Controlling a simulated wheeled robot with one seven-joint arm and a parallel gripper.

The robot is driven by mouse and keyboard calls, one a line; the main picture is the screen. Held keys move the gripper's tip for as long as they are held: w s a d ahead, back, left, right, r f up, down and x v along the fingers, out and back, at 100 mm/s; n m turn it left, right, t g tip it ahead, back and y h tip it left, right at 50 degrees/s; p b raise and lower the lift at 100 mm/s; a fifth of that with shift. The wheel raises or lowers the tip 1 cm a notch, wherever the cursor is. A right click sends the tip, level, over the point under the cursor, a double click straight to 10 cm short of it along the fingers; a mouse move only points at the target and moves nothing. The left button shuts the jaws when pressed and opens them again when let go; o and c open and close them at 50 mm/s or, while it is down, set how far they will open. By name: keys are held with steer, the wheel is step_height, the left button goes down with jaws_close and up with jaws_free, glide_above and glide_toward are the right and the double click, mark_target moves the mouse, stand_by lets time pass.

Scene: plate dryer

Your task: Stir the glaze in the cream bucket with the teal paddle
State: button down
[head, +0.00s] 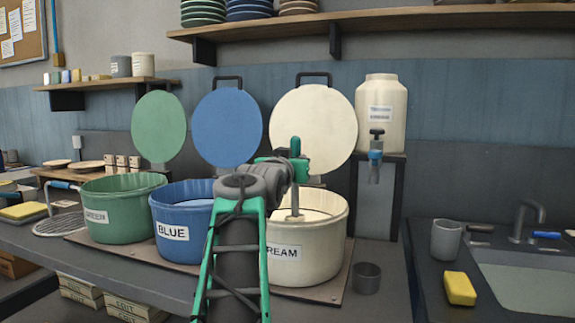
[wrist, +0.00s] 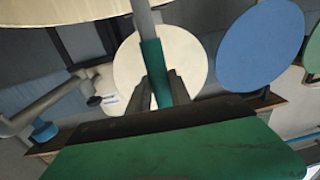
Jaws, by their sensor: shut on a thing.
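The cream bucket (head: 305,255) stands at the right end of the bucket row, its label partly hidden by my arm. My gripper (head: 296,170) is above it, shut on the handle of the teal paddle (head: 296,145). The paddle's grey shaft runs down inside the bucket rim; its lower end is hidden. The paddle looks roughly upright. In the wrist view, the teal handle (wrist: 152,62) sits between the two fingers of my gripper (wrist: 158,88), with the grey shaft beyond it. The glaze surface shows only as a pale strip inside the rim.
The blue bucket (head: 178,228) and green bucket (head: 115,215) stand to the left. Round cream (head: 318,110), blue (head: 227,125) and green (head: 158,127) lids stand behind. A cream dispenser (head: 382,110) with a tap is at right rear. A grey cup (head: 366,278) stands right of the cream bucket.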

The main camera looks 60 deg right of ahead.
steer(key=shift+r, duration=0.1)
step_height(320, 180, up, 16)
steer(key=p, duration=1.2)
steer(key=shift+r, duration=0.2)
stand_by(0.3)
stand_by(2.0)
